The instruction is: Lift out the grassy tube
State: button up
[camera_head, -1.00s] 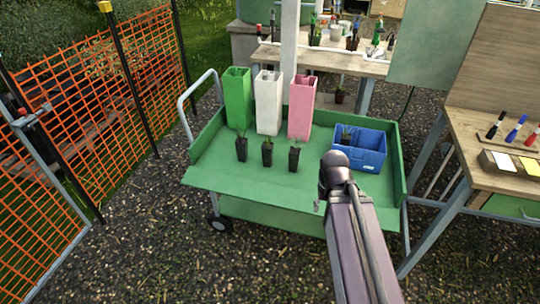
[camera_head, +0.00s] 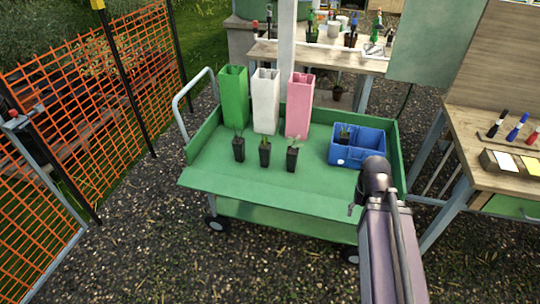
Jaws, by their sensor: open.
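Three small black tubes with green shoots stand upright in a row on the green cart bed: a left tube (camera_head: 239,150), a middle tube (camera_head: 265,155) and a right tube (camera_head: 291,160). Another dark tube with greenery (camera_head: 344,136) stands in the left part of a blue crate (camera_head: 368,158). The plants are too small to tell which is the grassy one. My arm rises in front of the cart's right side. Only a small dark part of my gripper (camera_head: 351,210) shows beside it, in front of the cart edge and apart from the tubes. The rest is hidden.
Tall green (camera_head: 233,98), white (camera_head: 265,102) and pink (camera_head: 299,105) square containers stand behind the tubes. The green cart (camera_head: 225,180) has raised back and side walls. A wooden table (camera_head: 470,150) is at right, and an orange mesh fence (camera_head: 75,130) at left.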

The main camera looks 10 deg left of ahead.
aim_at(264, 147)
jog(key=u, duration=0.05)
jog(key=i, duration=1)
jog(key=z, duration=0.05)
